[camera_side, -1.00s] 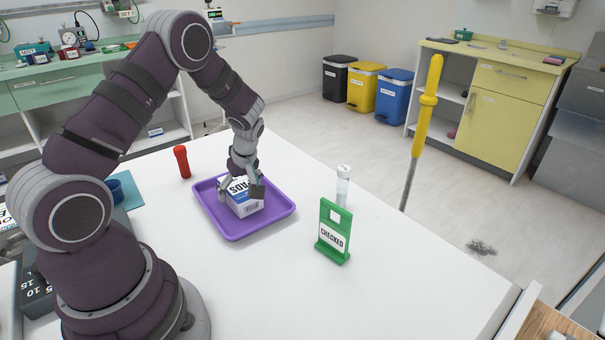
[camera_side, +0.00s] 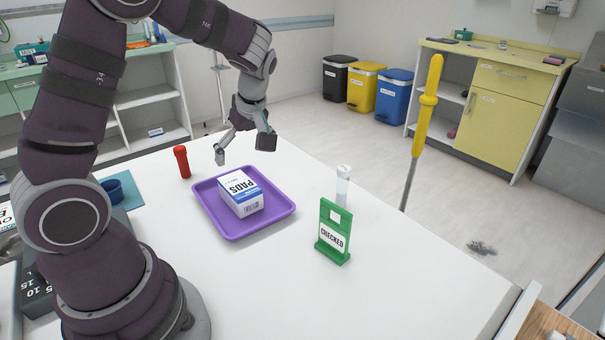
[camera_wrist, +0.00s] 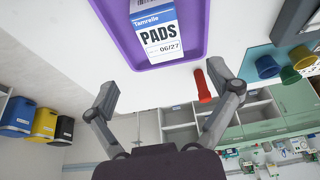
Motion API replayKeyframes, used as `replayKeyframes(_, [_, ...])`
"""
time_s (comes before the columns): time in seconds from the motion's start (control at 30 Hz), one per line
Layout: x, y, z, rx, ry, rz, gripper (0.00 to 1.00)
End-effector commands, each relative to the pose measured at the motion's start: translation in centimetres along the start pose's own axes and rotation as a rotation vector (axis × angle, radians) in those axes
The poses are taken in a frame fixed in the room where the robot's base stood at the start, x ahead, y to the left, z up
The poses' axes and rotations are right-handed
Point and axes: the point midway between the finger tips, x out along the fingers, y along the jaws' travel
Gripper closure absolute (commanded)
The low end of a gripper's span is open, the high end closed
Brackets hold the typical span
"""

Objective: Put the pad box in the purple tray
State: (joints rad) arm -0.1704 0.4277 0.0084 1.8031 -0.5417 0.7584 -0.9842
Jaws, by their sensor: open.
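The pad box (camera_side: 241,192), white and blue with "PADS" on it, lies inside the purple tray (camera_side: 231,231) on the white table. In the wrist view the pad box (camera_wrist: 158,40) also rests on the floor of the purple tray (camera_wrist: 193,57). My gripper (camera_side: 243,153) is open and empty. It is above and behind the tray, clear of the box. In the wrist view its two fingers (camera_wrist: 166,90) are spread wide, with nothing between them.
A clear vial (camera_side: 342,187) and a green "CHECKED" stand (camera_side: 333,233) are at the right. A blue cup (camera_side: 112,189) sits on a teal mat at the left.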

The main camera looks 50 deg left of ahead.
Motion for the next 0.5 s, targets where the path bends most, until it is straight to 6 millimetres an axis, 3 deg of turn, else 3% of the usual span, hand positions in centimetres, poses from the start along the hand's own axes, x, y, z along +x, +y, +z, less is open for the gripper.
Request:
replayKeyframes(0.17, [-3.7, -0.4, 1.2, 0.205, -0.041, 0.106, 0.12])
replayKeyframes(0.3, [-8.6, -2.6, 4.0, 0.637, -0.066, 0.312, 0.12])
replayKeyframes(0.5, [-12.3, -6.9, 8.3, 1.209, 0.014, 0.582, 0.12])
